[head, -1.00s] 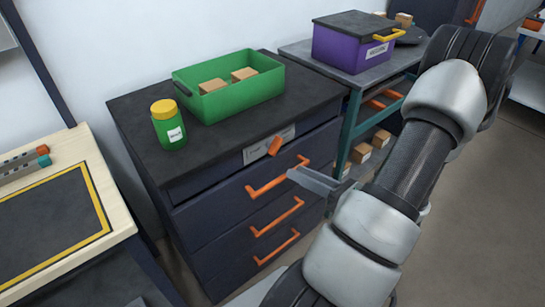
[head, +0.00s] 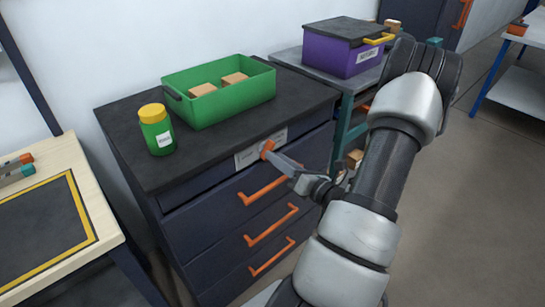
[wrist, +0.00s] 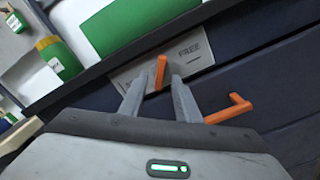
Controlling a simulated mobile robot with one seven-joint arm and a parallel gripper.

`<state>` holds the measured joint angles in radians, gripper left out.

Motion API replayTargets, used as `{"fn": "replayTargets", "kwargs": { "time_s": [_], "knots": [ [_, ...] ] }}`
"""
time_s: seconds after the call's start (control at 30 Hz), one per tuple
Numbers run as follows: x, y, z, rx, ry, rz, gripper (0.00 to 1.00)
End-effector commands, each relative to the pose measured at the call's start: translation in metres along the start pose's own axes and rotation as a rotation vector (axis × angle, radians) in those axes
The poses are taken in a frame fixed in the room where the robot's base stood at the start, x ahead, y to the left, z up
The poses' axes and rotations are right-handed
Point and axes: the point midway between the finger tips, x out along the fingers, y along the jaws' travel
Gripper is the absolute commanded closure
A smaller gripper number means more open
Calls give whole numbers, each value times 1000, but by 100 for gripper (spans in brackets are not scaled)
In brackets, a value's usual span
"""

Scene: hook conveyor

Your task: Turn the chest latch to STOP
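The chest latch, a small orange handle (head: 266,148), sits on a pale label plate (head: 245,160) at the top front of the dark chest (head: 215,205). In the wrist view the latch (wrist: 161,70) lies between the fingertips of my gripper (wrist: 156,80), with gaps beside it. My gripper (head: 272,158) is open at the latch; whether a finger touches it I cannot tell. On the plate (wrist: 195,50) in the wrist view, the word FREE reads to the right of the latch. The left lettering is too small or hidden to read.
Orange drawer handles (head: 265,187) stick out below the latch. A green bin (head: 220,95) with boxes and a green jar with yellow lid (head: 156,130) stand on the chest top. A purple box (head: 345,50) stands on a side table. A workbench (head: 65,200) is at left.

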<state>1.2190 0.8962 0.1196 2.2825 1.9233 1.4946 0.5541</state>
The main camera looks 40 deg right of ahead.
Motion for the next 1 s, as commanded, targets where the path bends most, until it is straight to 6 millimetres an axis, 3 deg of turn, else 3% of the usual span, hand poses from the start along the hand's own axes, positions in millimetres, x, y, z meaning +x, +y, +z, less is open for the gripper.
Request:
{"fn": "replayTargets", "kwargs": {
  "time_s": [0.2, 0.57, 0.73, 1.0],
  "knots": [
    [25, 0, 0, 0, 1, 2, 70],
    [30, 0, 0, 0, 0, 0, 70],
    [29, 0, 0, 0, 0, 0, 99],
    [29, 0, 0, -12, 0, 0, 100]
  ]
}}
